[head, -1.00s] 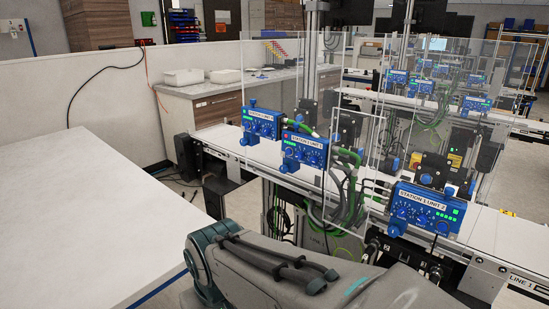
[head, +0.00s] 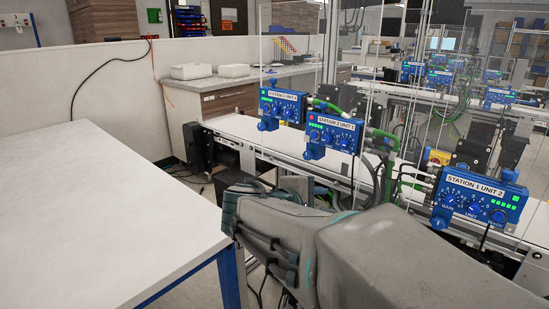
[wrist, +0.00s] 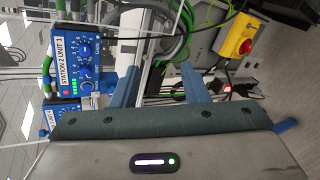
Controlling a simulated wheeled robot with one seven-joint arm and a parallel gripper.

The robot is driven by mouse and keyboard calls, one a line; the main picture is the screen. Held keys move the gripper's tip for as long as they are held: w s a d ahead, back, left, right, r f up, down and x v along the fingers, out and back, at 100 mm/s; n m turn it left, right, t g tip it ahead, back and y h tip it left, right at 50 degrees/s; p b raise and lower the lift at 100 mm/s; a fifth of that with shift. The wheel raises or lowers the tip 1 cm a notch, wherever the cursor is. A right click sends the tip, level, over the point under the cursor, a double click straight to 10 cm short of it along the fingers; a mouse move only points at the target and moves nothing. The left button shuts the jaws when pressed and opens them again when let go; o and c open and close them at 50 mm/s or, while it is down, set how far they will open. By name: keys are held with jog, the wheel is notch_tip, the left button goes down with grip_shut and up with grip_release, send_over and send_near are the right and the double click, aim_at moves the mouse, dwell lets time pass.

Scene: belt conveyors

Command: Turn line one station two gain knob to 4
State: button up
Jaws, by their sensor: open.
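A blue control box labelled STATION 2 (head: 333,133) stands mid-picture at the conveyor in the head view, with a row of blue knobs and a red light. In the wrist view a box labelled STATION 2 UNIT 1 (wrist: 76,62) appears turned sideways at upper left, with knobs and lit indicators. In the head view my arm hides the fingers.
Another blue box (head: 283,104) stands to the left, and one labelled STATION 1 UNIT 2 (head: 477,200) to the right. Clear panels, green cables and the conveyor (head: 240,128) surround them. A white table (head: 90,210) fills the left. A red-yellow emergency button (wrist: 245,46) shows right.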

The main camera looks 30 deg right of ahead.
jog(key=w+r+n+t+h+b, duration=0.2)
jog(key=w+r+n+t+h, duration=0.15)
jog(key=w+r, duration=0.2)
send_near(343, 144)
jog(key=shift+h, duration=0.25)
jog(key=x, duration=0.8)
jog(key=shift+f+p, duration=0.25)
jog(key=shift+p, duration=0.05)
jog(key=shift+n, duration=0.25)
grip_shut()
